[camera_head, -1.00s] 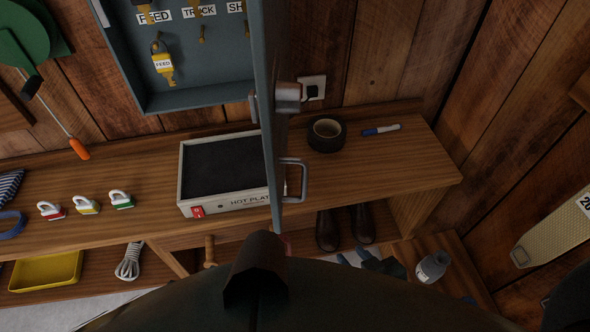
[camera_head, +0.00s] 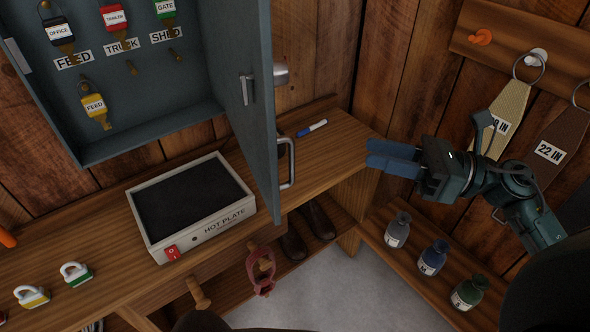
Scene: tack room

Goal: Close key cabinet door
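The grey-blue key cabinet (camera_head: 150,137) hangs on the wood wall at the upper left. Its door (camera_head: 232,62) stands open, swung out toward me from the cabinet's right side. A metal handle (camera_head: 290,163) sticks out on the door's right, outer side near its bottom corner. My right gripper (camera_head: 368,157) has blue fingers pointing left, toward the door. It is to the right of the handle, with a clear gap between them. My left gripper is out of view.
A hot plate (camera_head: 235,216) sits on the bench (camera_head: 350,140) below the door. Padlocks (camera_head: 76,274) stand at left, and a marker (camera_head: 312,128) lies behind the door. Bottles (camera_head: 433,258) stand on the low right shelf. Tagged straps hang at right.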

